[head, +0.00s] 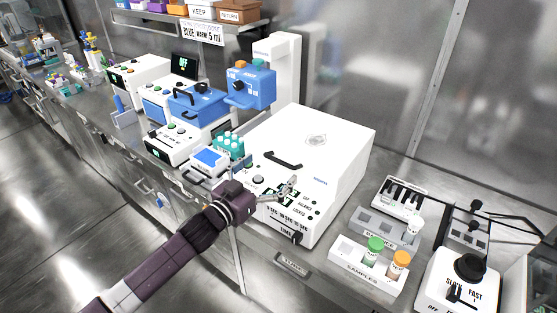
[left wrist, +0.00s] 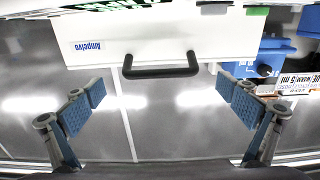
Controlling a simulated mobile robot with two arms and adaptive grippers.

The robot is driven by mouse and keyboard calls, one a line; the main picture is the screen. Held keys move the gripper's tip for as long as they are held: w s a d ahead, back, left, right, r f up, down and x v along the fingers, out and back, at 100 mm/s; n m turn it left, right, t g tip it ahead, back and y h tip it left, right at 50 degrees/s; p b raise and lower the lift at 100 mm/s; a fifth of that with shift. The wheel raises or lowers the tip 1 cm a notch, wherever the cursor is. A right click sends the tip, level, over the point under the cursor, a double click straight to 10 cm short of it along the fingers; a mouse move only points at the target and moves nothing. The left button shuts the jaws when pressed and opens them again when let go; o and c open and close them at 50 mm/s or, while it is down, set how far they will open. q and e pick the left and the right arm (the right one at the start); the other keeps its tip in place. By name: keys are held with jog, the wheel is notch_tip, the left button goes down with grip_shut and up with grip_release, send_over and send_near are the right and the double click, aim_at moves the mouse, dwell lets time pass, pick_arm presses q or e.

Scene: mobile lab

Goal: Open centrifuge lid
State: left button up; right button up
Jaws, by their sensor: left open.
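The centrifuge (head: 335,150) is a large white box on the steel bench in the head view. A black bar handle (head: 283,163) sits on the lid near the front panel. My left gripper (head: 290,184) is over the front control panel, just short of the handle, and touches nothing that I can see. In the left wrist view the handle (left wrist: 160,72) lies between and beyond the two spread blue-padded fingers (left wrist: 161,93). The gripper is empty. My right gripper is not in view.
A blue-lidded device (head: 210,160) and a teal tube rack (head: 229,145) stand left of the centrifuge. The samples rack (head: 366,267) with capped vials and a vortex mixer (head: 456,284) stand to its right. A shelf (head: 200,25) with boxes hangs behind.

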aim_at(279, 160)
pick_arm(q)
jog(key=shift+x, duration=1.9)
jog(key=shift+c, duration=0.2)
